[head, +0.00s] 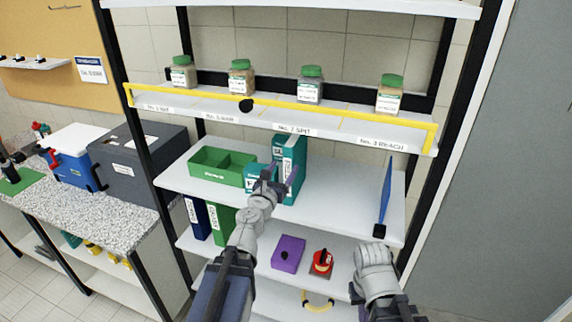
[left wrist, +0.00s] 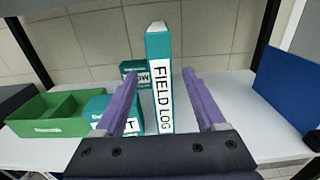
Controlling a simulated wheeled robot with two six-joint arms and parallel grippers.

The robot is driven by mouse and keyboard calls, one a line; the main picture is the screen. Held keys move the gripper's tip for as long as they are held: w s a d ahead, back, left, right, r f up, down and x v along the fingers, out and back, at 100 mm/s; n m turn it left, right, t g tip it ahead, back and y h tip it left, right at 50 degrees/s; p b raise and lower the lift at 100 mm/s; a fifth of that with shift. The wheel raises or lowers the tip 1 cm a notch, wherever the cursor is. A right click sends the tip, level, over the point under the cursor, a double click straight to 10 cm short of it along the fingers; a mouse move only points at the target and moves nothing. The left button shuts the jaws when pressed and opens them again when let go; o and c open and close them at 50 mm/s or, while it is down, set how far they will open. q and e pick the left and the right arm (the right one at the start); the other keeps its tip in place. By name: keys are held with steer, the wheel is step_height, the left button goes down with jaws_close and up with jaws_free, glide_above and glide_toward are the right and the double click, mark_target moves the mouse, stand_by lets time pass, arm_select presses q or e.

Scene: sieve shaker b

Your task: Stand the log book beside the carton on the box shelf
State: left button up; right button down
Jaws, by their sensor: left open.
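The log book is teal with a white spine label reading FIELD LOG (left wrist: 161,95). It stands upright on the shelf, and it also shows in the head view (head: 291,160). My left gripper (head: 279,182) is open, its two purple fingers (left wrist: 163,104) on either side of the spine with gaps. A small teal carton (left wrist: 98,108) is left of the book, partly behind the left finger. Another teal box (left wrist: 131,70) stands behind it. My right arm is at lower right in the head view; its jaws are not clear.
A green divided tray (head: 221,166) is at the shelf's left. A thin blue panel (head: 386,180) stands upright toward the right, dark at its foot. Bare shelf (head: 340,185) lies between book and panel. Jars stand above; a purple box (head: 288,254) is below.

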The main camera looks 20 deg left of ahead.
arm_select(q)
steer(key=shift+d, duration=0.2)
steer(key=s+d+f+m+g+h, duration=0.4)
steer(key=d+f+m+g, duration=0.15)
steer(key=d+m, duration=0.55)
steer(key=s+d+f+m+g+h, duration=0.4)
steer(key=d+f+m, duration=0.2)
steer(key=d+m, duration=0.55)
steer(key=s+f+m+g+y, duration=0.5)
steer(key=s+f+m+g, duration=0.2)
steer(key=s+f+m, duration=0.35)
steer(key=s+a+m+g+y, duration=0.2)
steer(key=s+a+m+y, duration=0.3)
steer(key=s+m, duration=0.1)
steer(key=shift+a, duration=0.35)
